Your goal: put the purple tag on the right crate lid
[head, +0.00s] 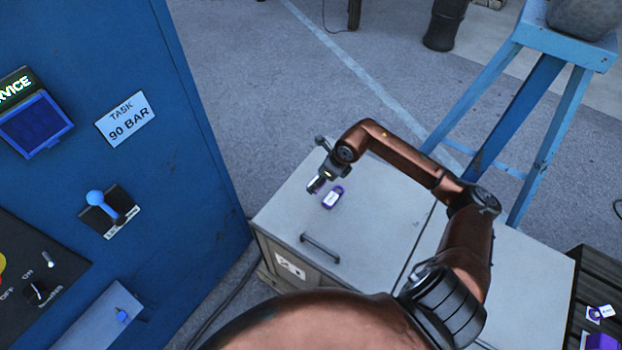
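A purple tag (333,197) with a white label appears to lie flat on the left pale grey crate lid (380,235), behind its dark handle. The right crate lid (515,283) lies beyond the seam and looks bare where visible; my arm covers part of it. My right gripper (316,165) is over the back left of the left lid, just beside the tag. Its fingers look spread, with nothing between them. Its height above the lid is hard to judge. My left gripper is not in view.
A blue control cabinet (205,150) with switches stands left of the crates. A blue stand (535,105) rises behind them. At far right, a dark slatted crate (590,275) has another purple tag with a white label (600,313). Open floor lies behind.

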